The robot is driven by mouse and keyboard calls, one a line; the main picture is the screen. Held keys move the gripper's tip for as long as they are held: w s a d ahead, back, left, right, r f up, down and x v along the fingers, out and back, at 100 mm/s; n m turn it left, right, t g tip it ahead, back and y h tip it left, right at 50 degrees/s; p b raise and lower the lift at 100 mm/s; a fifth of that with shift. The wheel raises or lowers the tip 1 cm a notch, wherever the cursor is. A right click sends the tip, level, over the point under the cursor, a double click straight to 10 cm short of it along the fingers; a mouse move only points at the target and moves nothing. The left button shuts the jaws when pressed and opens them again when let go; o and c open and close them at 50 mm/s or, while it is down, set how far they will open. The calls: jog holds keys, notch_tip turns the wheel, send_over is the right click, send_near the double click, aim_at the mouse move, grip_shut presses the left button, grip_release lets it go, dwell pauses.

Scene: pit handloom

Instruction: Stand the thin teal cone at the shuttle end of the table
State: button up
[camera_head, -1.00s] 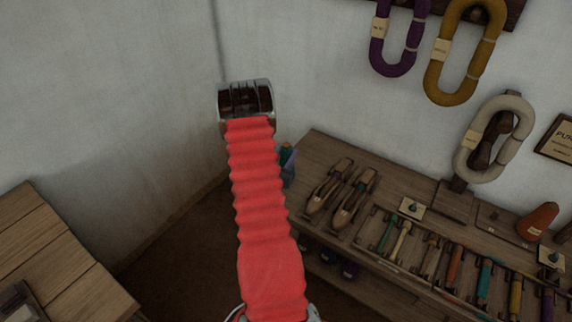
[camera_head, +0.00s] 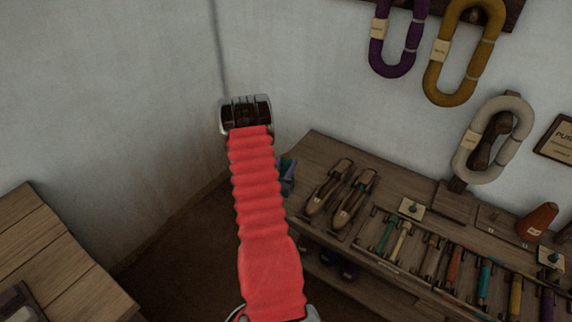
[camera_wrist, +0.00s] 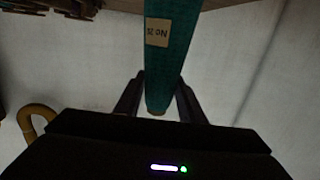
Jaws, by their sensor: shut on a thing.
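The thin teal cone (camera_wrist: 172,50) fills the top middle of the wrist view, with a pale tag on its side. Its narrow end points down in that picture, between the two dark fingers of my gripper (camera_wrist: 160,78), which is shut on it. In the head view my red-sleeved arm hides most of the gripper. A small bit of the teal cone (camera_head: 285,164) shows right of the sleeve, beside the left end of the table (camera_head: 318,152). Two wooden shuttles (camera_head: 328,187) lie on the table near that end. I cannot tell whether the cone touches the table.
Bare wood lies behind and left of the shuttles. A small plate with a knob (camera_head: 411,209) and a rack of coloured bobbins (camera_head: 455,265) are farther right. A red cone (camera_head: 537,222) stands at the back right. Yarn hanks (camera_head: 465,50) hang on the wall.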

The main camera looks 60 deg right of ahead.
jog(key=o, duration=1.3)
jog(key=shift+o, duration=0.2)
jog(key=a, duration=1.2)
jog(key=shift+s+r, duration=0.35)
